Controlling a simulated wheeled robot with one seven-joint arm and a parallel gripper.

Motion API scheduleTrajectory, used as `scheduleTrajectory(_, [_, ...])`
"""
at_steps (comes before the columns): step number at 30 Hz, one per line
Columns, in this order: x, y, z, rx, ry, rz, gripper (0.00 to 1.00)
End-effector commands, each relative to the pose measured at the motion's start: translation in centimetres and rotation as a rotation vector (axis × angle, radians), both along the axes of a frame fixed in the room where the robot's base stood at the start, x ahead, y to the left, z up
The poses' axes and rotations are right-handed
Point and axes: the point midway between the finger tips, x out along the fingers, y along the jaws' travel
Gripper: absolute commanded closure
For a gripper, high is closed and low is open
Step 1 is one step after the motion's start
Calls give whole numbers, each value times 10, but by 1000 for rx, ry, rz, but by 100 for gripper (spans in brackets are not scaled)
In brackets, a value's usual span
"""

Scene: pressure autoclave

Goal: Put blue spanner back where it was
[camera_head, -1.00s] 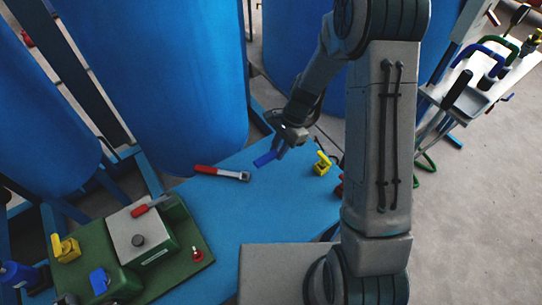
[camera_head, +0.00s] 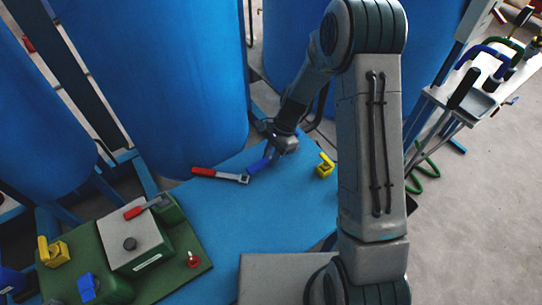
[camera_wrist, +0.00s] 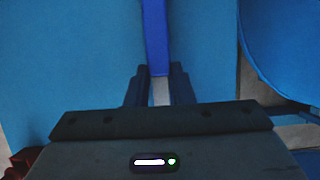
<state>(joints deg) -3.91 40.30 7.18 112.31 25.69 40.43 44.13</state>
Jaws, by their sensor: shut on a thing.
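The blue spanner (camera_head: 261,162) is in my gripper (camera_head: 276,150), over the blue table top in the head view. In the wrist view the blue spanner (camera_wrist: 156,38) points away from my gripper (camera_wrist: 160,90), whose two dark fingers are shut on its grey metal part. I cannot tell whether the spanner touches the table. A red-handled spanner (camera_head: 219,175) lies on the table just left of the blue one; their ends are close together in the head view.
The blue table (camera_head: 215,220) has bare room in front of the spanners. A yellow valve-like part (camera_head: 325,167) stands right of my gripper. A green base with a grey box (camera_head: 131,236) is at the left. Large blue tanks (camera_head: 160,80) stand behind. A tool rack (camera_head: 485,88) is at the right.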

Motion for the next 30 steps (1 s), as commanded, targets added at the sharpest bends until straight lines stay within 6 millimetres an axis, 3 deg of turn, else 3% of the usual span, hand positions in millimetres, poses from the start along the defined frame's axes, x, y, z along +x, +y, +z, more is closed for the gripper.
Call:
scheduleTrajectory(11, [0,0,-13,0,0,0,100])
scheduleTrajectory(12, [0,0,-11,0,0,0,68])
scheduleTrajectory(13, [0,0,-11,0,0,0,60])
scheduleTrajectory(14, [0,0,-11,0,0,0,57])
scheduleTrajectory(23, [0,0,-9,0,0,0,57])
scheduleTrajectory(30, [5,-6,18,0,-7,0,57])
